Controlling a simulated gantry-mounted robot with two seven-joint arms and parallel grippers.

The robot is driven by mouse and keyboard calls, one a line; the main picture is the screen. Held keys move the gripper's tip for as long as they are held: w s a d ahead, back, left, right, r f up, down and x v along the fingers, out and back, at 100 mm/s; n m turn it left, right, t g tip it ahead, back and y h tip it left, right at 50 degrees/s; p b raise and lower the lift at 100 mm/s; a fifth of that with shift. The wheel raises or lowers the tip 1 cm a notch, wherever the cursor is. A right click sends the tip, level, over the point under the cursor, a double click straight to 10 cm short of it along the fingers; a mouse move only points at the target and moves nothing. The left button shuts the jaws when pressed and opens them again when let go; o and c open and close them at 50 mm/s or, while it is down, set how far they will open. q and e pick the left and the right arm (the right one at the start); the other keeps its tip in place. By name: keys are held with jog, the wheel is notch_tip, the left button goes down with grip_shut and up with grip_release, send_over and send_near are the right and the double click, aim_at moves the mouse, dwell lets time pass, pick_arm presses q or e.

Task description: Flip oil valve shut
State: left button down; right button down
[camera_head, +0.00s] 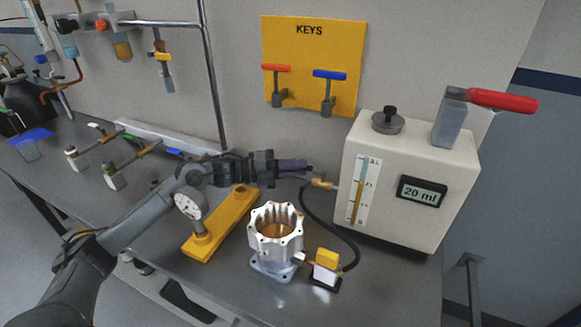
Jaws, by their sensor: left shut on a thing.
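The oil valve is a small brass fitting (322,184) on the left side of the white oil dispenser (412,165). My left gripper (306,171) reaches in from the left and its purple fingers are shut at the valve. The fingers hide the part they hold, so I cannot make out the lever's angle. The dispenser has a sight gauge (361,190) and a display (421,192) reading 20 ml. A silver machined housing (277,247) stands below the gripper, with brownish oil or a brown bottom inside. My right gripper is not in view.
A black hose (312,215) runs to a small block with a yellow top (327,262) beside the housing. A red handle (500,100) tops the dispenser. A yellow KEYS board (312,48) hangs behind.

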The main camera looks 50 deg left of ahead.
pick_arm(q)
jog(key=c, duration=1.3)
grip_release()
jog(key=shift+f, duration=0.1)
jog(key=shift+o, duration=0.4)
jog(key=shift+s, duration=0.1)
jog(key=p+v, duration=0.3)
jog(key=v, duration=0.7)
jog(key=shift+s+a, duration=0.25)
jog(key=shift+s, duration=0.05)
